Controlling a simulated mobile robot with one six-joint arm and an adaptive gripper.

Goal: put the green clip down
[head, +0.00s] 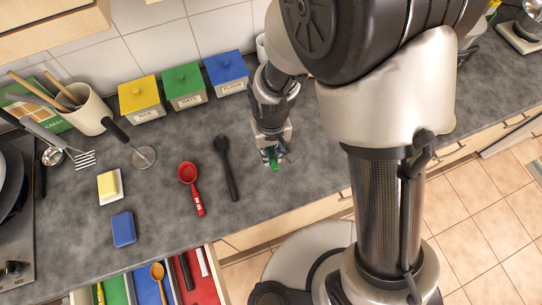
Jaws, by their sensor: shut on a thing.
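The green clip (274,164) is small and shows at the tips of my gripper (271,156). My gripper is shut on it, pointing down over the grey countertop (300,190) near the middle of the head view. The fingers hide part of the clip. I cannot tell whether the clip touches the countertop or hangs just above it.
A black spoon (228,170) and a red scoop (190,186) lie left of my gripper. Yellow (141,101), green (184,87) and blue (226,74) boxes stand by the wall. An open drawer (140,272) with coloured compartments is at the front. Countertop right of the spoon is clear.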

